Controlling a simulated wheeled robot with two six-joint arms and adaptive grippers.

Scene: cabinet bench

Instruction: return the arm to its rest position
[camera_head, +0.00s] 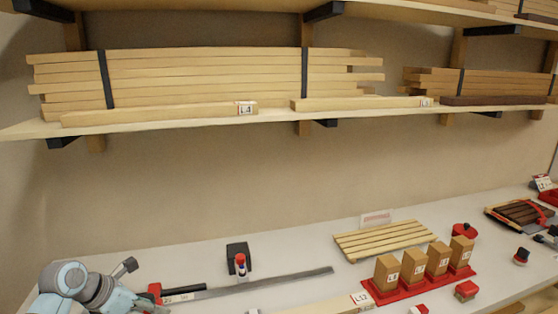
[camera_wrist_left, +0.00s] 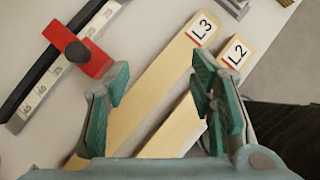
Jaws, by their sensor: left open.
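My left arm (camera_head: 75,285) comes in at the bottom left corner of the head view, bent low over the bench; its fingertips are not visible there. In the left wrist view my left gripper (camera_wrist_left: 160,85) is open, its two green-padded fingers wide apart. Below it lie a light wooden board labelled L3 (camera_wrist_left: 165,80) and a board labelled L2 (camera_wrist_left: 180,127). The right finger covers part of the L2 board. I cannot tell whether a finger touches either board. My right gripper is in neither view.
A measuring rule (camera_head: 270,282) with a red stop (camera_wrist_left: 77,52) lies beside the boards. A black holder (camera_head: 238,252), a slatted wooden rack (camera_head: 385,240) and a red tray (camera_head: 405,291) with several blocks stand on the bench. A shelf (camera_head: 200,121) of boards hangs above.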

